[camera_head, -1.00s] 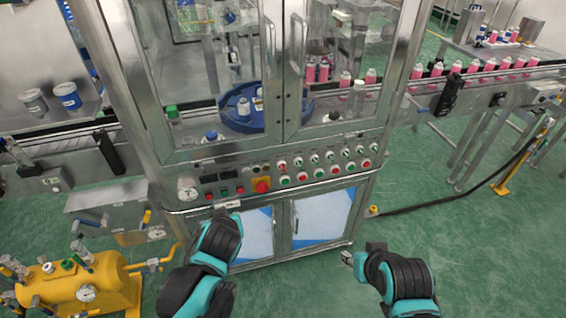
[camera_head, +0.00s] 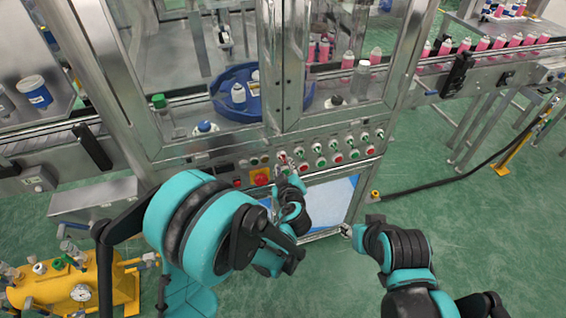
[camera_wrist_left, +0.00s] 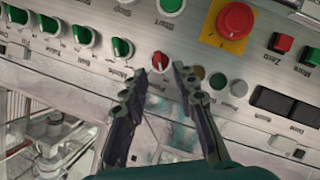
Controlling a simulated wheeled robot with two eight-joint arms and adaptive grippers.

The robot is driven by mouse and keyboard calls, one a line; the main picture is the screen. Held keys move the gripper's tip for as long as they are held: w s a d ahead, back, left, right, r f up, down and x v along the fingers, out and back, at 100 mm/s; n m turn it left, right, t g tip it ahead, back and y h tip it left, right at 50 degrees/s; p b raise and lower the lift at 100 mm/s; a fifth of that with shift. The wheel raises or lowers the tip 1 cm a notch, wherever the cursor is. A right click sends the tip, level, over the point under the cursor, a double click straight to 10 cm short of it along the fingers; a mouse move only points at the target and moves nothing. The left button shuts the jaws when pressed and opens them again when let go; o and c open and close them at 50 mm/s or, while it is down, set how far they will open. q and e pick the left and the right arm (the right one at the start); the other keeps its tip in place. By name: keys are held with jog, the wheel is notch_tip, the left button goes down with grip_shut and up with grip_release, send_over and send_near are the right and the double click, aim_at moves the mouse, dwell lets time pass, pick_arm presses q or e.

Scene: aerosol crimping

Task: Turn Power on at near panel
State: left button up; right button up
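The near panel (camera_head: 340,146) is a steel strip of knobs and buttons below the glass doors. In the left wrist view its labels appear upside down. A small red knob (camera_wrist_left: 160,61), with a label beside it that seems to read Power, sits just beyond my left fingertips. My left gripper (camera_wrist_left: 161,73) is open, with one finger to each side of the knob's line; contact cannot be told. In the head view my left gripper (camera_head: 285,166) is at the panel and hides part of it. My right gripper (camera_head: 347,231) is away from the panel, too small to read.
A red emergency button on a yellow plate (camera_wrist_left: 230,22) is close to my left gripper. Green knobs (camera_wrist_left: 122,47) and dark buttons line the panel. Glass doors (camera_head: 335,70) rise above it. A yellow tank (camera_head: 75,285) stands at lower left.

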aim_at(283, 160)
pick_arm(q)
jog(key=shift+b+x, duration=0.4)
jog(key=shift+x, duration=1.6)
jog(key=shift+s, duration=0.1)
grip_shut()
